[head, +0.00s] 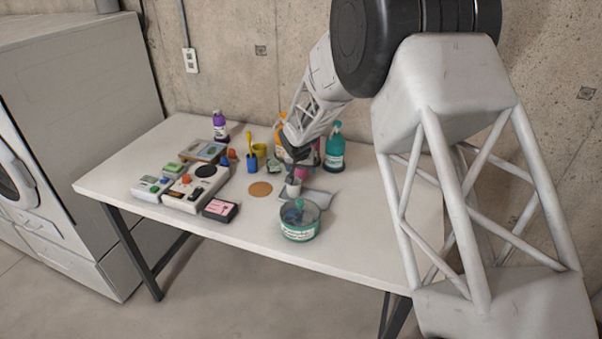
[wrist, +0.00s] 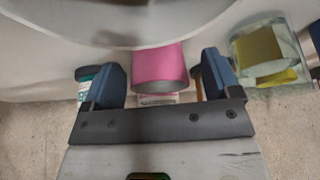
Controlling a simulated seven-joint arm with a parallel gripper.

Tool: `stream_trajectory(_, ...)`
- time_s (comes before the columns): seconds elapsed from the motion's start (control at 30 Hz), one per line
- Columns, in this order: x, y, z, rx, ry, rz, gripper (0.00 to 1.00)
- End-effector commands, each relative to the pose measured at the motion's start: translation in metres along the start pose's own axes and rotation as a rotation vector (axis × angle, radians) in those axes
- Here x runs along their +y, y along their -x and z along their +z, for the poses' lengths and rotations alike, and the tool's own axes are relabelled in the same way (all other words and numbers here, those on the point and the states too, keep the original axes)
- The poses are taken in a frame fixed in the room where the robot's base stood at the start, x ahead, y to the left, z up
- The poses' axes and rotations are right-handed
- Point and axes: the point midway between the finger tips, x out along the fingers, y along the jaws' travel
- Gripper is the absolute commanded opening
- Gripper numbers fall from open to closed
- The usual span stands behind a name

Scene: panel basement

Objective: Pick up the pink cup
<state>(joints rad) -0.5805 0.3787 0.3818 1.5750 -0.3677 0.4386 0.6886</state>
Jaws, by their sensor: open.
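The pink cup (wrist: 160,67) shows in the wrist view between the two fingers of my gripper (wrist: 160,78), with a gap on each side. In the head view, a small pink patch of it (head: 302,172) shows just below my gripper (head: 297,160), among other objects on the table; the rest is hidden there. My gripper is open and empty. A large pale curved shape fills the top of the wrist view behind the cup.
A small white cup (head: 293,188) stands in front of the gripper. A teal bottle (head: 335,150) is to the right, and a yellow cup (head: 260,150) and blue cup (head: 252,165) are to the left. The table's right front is clear.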

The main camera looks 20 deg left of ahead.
Motion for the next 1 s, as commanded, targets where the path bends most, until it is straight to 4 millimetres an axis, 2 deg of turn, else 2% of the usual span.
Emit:
stream_trajectory(0.53,0.0002,0.0,-0.0001,0.0,0.0,0.0,0.82)
stream_trajectory(0.87,0.0002,0.0,-0.0001,0.0,0.0,0.0,0.31)
stream_trajectory(1.0,0.0002,0.0001,-0.0001,0.0,0.0,0.0,0.3)
